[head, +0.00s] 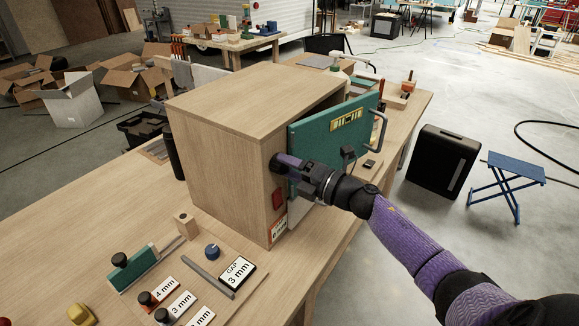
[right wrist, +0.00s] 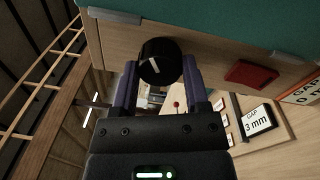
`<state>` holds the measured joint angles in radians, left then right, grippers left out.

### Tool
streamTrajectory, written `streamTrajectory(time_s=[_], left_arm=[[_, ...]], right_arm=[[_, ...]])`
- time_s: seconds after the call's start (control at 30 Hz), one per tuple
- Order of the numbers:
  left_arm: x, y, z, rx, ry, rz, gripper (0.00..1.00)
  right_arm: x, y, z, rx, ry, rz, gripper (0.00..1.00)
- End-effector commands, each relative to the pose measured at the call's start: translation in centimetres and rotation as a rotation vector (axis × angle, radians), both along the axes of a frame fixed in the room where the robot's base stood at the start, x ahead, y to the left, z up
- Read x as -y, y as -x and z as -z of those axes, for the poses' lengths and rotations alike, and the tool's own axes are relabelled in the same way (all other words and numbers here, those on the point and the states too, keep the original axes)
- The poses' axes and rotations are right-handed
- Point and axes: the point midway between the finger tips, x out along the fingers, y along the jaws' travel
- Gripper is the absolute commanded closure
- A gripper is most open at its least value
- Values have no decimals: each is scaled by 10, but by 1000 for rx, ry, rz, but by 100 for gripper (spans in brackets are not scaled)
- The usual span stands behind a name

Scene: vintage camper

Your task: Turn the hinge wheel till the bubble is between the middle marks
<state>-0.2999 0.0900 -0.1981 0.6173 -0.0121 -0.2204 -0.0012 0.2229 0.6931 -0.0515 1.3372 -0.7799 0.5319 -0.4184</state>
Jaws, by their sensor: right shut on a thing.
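The hinge wheel (right wrist: 160,55) is a round black knob with a white mark, on the side of the wooden cabinet. My right gripper (head: 285,161) reaches it from the right, and its two purple fingers stand on either side of the wheel in the right wrist view, shut on it. In the head view the wheel (head: 276,163) shows as a dark disc at the fingertips. The green door (head: 308,143) carries a yellow bubble level (head: 346,119) with dark marks. The bubble is too small to place between them. My left gripper is out of view.
The wooden cabinet (head: 250,95) stands on a long workbench (head: 60,225). A red block (head: 278,198) sits below the wheel. Gap cards, including a 3 mm card (head: 237,272), a blue knob (head: 212,251) and a green tool (head: 133,268) lie in front. A black case (head: 444,165) stands on the floor.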

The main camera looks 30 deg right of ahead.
Motion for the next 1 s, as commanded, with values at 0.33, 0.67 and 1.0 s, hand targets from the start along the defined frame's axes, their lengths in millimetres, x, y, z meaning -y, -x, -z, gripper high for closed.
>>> streamTrajectory(time_s=[0.33,0.67,1.0], left_arm=[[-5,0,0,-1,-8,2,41],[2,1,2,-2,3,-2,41],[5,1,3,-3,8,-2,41]], right_arm=[[0,0,0,0,0,0,27],[19,44,5,-5,1,1,27],[40,90,5,-1,1,-1,27]])
